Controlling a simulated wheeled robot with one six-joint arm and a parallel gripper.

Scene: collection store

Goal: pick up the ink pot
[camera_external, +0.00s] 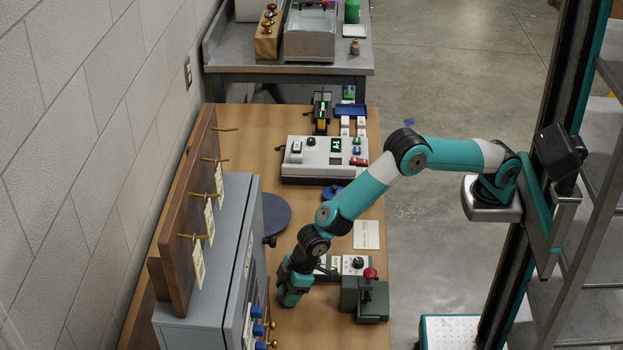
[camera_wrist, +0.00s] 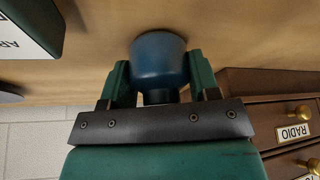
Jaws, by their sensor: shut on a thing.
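The ink pot (camera_wrist: 158,58), a rounded blue pot with a dark neck, sits between the two green fingers of my gripper (camera_wrist: 159,82) in the wrist view. The fingers are shut on it from both sides. Its wide end faces the wooden tabletop; I cannot tell whether it touches the wood. In the external view my gripper (camera_external: 289,299) is low over the near part of the table, between the grey cabinet and the green device with a red knob. The pot is hidden there.
The grey cabinet (camera_external: 208,262) stands close left of my gripper. The green device (camera_external: 366,298) with a red knob is to the right. Small drawers (camera_wrist: 292,127) with brass knobs show in the wrist view. A white-topped control box (camera_external: 325,158) stands farther back on the wooden table (camera_external: 290,218).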

